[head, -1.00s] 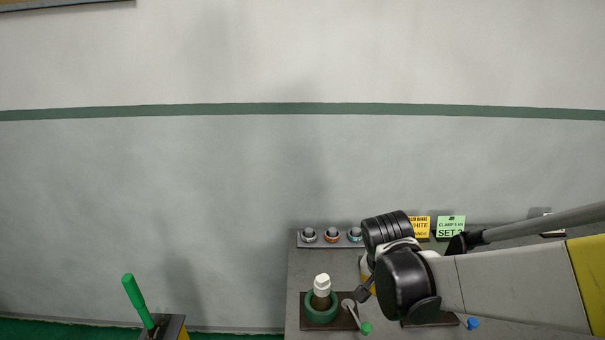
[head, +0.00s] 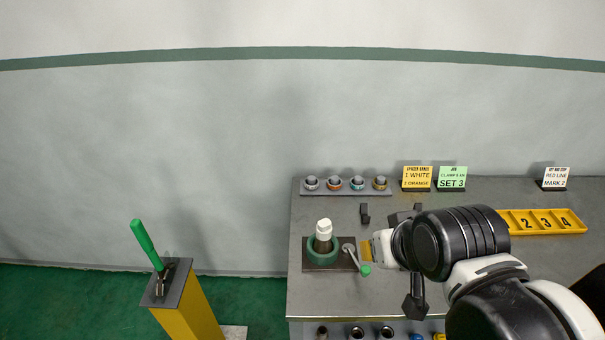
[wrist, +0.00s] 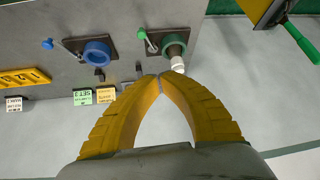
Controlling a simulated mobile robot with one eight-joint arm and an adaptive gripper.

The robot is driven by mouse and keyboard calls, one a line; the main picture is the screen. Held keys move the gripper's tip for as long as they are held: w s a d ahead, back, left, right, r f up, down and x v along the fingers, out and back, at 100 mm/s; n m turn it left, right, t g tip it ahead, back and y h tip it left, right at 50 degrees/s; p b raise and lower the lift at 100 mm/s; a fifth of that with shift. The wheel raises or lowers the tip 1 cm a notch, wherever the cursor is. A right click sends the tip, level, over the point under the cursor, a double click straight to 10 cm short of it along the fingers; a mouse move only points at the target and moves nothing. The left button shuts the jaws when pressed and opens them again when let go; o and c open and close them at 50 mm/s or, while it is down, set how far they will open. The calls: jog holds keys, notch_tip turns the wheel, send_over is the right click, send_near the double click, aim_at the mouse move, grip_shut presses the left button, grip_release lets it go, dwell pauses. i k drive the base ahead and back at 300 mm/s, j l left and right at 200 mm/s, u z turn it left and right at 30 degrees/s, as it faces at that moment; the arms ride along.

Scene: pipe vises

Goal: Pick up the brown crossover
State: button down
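A brown upright piece (head: 323,246) with a white top (head: 324,229) stands in the green ring vise (head: 312,256) on the grey bench. I cannot tell for sure whether this is the crossover. In the wrist view the brown piece (wrist: 173,51) and its white top (wrist: 177,64) show just beyond my fingertips. My gripper (wrist: 160,77) has yellow fingers that meet at the tips, with nothing seen between them. In the head view my gripper (head: 367,250) is right of the green vise, apart from the brown piece.
The green vise's handle (head: 357,259) lies between it and my gripper. A blue ring vise (wrist: 97,51) stands beside it. Behind are a rack of several small rings (head: 345,185), signs (head: 417,178) and a yellow numbered tray (head: 545,221). A yellow stand (head: 187,310) with a green lever is left.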

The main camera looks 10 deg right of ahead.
aim_at(323, 248)
jog(key=k+l+z, duration=0.15)
jog(key=z, duration=0.2)
jog(key=k+l+z, duration=0.1)
jog(key=z, duration=0.3)
jog(key=l, duration=0.1)
